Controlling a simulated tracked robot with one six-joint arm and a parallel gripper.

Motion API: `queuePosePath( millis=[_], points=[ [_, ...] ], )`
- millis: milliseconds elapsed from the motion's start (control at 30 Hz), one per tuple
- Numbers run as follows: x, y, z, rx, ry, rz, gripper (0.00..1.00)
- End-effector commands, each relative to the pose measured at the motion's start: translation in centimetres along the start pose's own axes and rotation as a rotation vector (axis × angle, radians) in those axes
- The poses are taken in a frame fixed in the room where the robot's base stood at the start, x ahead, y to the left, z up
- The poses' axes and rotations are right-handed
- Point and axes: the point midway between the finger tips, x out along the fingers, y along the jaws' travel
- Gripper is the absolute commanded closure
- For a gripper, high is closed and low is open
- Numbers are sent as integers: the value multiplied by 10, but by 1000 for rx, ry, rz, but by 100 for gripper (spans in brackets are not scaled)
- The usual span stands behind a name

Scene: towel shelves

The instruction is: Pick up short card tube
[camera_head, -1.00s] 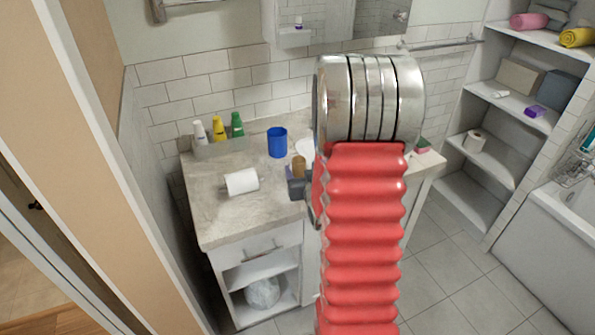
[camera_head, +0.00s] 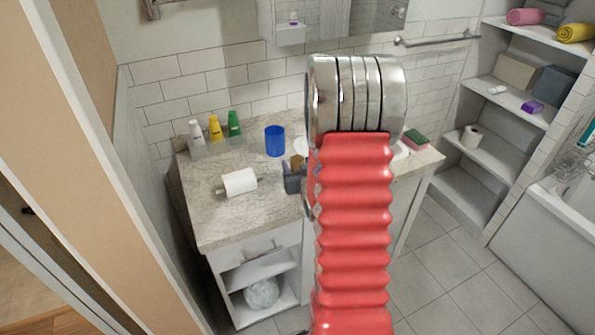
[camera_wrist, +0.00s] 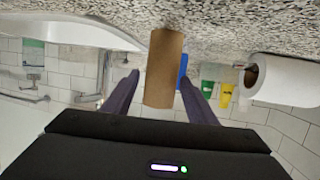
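The short card tube (camera_wrist: 164,68) is plain brown and stands on the stone-look counter, which appears upside down in the wrist view. In the head view a small brown part of the tube (camera_head: 298,163) shows beside my arm. My gripper (camera_wrist: 159,78) is open, with one dark finger on each side of the tube. Gaps show between the tube and both fingers, so I see no grip. In the head view my gripper (camera_head: 292,181) is low over the counter, close to the tube and largely hidden by my red arm.
A blue cup (camera_head: 275,141) stands just behind the tube. A toilet roll on a holder (camera_head: 239,182) is to the left. Several coloured bottles (camera_head: 214,128) stand at the back left. A sink (camera_head: 301,146) is partly hidden behind my arm. Wall shelves (camera_head: 488,157) are at right.

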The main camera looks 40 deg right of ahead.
Motion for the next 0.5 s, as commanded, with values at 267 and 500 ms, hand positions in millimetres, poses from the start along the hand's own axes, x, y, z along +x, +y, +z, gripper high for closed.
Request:
queuePosePath(
  millis=[267,500],
  points=[
    [0,0,0,0,0,-1,68],
    [0,0,0,0,0,-1,85]
  ],
)
